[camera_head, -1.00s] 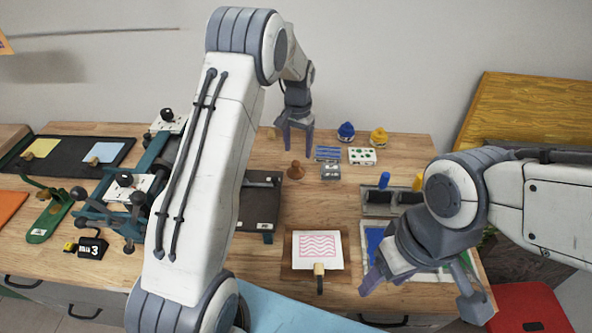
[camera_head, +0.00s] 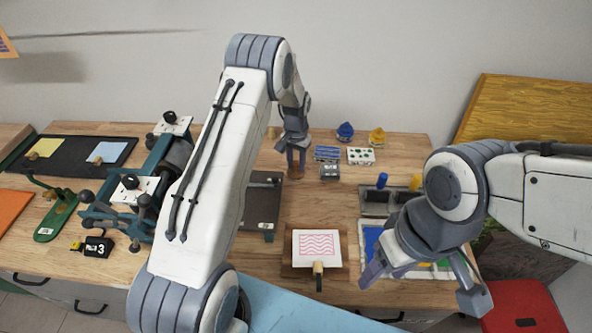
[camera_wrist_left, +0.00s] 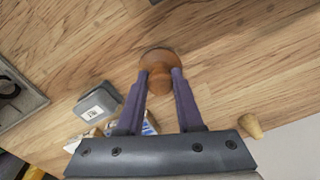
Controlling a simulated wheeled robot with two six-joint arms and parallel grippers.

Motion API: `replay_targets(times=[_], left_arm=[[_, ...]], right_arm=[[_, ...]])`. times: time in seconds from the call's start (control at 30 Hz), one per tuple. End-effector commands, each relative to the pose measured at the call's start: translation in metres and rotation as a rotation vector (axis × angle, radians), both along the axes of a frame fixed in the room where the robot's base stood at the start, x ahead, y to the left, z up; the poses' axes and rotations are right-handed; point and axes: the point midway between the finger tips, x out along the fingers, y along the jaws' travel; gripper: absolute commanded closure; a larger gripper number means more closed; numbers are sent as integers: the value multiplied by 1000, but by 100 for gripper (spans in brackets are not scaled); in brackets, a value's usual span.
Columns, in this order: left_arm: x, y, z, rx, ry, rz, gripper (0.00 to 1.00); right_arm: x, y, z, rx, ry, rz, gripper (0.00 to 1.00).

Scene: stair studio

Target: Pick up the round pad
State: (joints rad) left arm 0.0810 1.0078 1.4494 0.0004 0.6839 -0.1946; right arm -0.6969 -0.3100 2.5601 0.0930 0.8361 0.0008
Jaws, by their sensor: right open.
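The round pad (camera_head: 295,174) is a brown wooden disc with a knob handle, standing on the wooden table. It also shows in the left wrist view (camera_wrist_left: 158,56), its disc on the wood and its knob between the fingers. My left gripper (camera_head: 296,164) points down over the pad, and its two purple fingers (camera_wrist_left: 160,76) are shut on the knob from both sides. The fingers hide part of the knob in the head view. My right gripper (camera_head: 422,290) is open and empty above the front right of the table, apart from the pad.
A small grey tin (camera_head: 330,172) and a white card with green dots (camera_head: 361,156) lie right of the pad. Ink jars (camera_head: 345,131) stand behind. A print on a board (camera_head: 317,245) lies in front, and a press (camera_head: 150,185) stands left. Bare wood surrounds the pad's front.

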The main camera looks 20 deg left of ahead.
Motion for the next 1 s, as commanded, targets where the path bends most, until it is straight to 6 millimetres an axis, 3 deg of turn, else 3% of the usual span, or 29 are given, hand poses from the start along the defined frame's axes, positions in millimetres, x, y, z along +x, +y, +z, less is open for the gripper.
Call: replay_targets(times=[0.03,0.07,0.47,0.73,1.0], left_arm=[[0,0,0,0,0,0,88],[0,0,0,0,0,0,100],[1,0,4,0,-2,0,100],[2,0,38,0,-5,1,100],[-21,-56,75,1,-4,-5,100]], right_arm=[[0,0,0,0,0,0,39],[0,0,0,0,0,0,39],[0,0,-2,0,0,0,39],[0,0,-19,0,0,1,39],[0,0,-37,0,0,1,39]])
